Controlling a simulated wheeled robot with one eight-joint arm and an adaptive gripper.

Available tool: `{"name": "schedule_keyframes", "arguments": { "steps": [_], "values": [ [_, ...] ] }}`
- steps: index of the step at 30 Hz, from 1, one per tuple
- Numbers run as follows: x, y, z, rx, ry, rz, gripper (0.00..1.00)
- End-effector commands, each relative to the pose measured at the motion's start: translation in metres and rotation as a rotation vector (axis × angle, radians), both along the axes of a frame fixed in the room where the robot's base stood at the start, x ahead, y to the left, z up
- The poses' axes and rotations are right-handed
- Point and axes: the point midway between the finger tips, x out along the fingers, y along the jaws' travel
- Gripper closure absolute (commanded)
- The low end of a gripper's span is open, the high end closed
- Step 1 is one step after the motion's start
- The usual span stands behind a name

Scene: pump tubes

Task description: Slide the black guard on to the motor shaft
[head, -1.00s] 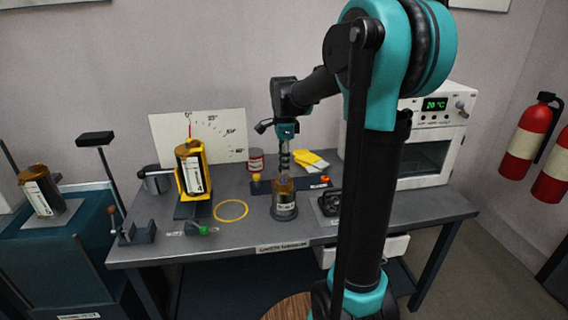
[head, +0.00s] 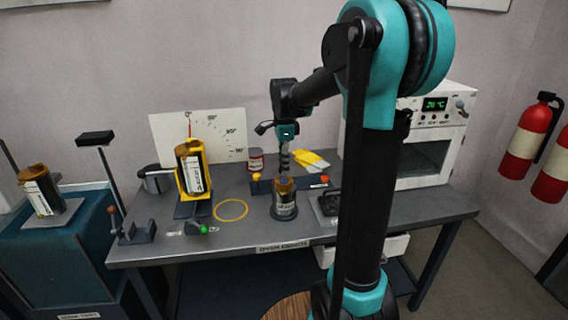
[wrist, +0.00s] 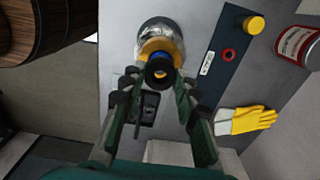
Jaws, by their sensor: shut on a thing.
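A motor canister (head: 285,205) with a pale label and a gold top stands upright in a round holder on the bench. In the wrist view its amber top and silvery body (wrist: 155,38) show beyond my fingers. My gripper (wrist: 157,80) points down over it and is shut on the black guard (wrist: 158,68), a short dark ring with a round hole. The guard looks roughly in line with the motor top. The motor shaft itself is hidden, and I cannot tell whether guard and motor touch.
A yellow cradle (head: 181,181) holds another canister before a dial board (head: 225,125). A dark strip with knobs (head: 310,184), yellow gloves (head: 312,161) and a red-and-white can (head: 256,158) lie behind the motor. A white oven (head: 410,165) stands right.

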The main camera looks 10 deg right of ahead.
Motion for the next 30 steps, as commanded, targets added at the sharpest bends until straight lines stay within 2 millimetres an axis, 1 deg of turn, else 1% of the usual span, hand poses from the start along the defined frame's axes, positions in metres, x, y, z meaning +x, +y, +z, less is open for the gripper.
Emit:
{"name": "schedule_keyframes", "arguments": {
  "steps": [28, 29, 30],
  "values": [
    [0.000, 0.000, -0.021, 0.000, 0.000, 0.000, 0.84],
    [0.000, 0.000, -0.021, 0.000, 0.000, 0.000, 0.66],
    [0.000, 0.000, -0.021, 0.000, 0.000, 0.000, 0.61]
  ]
}}
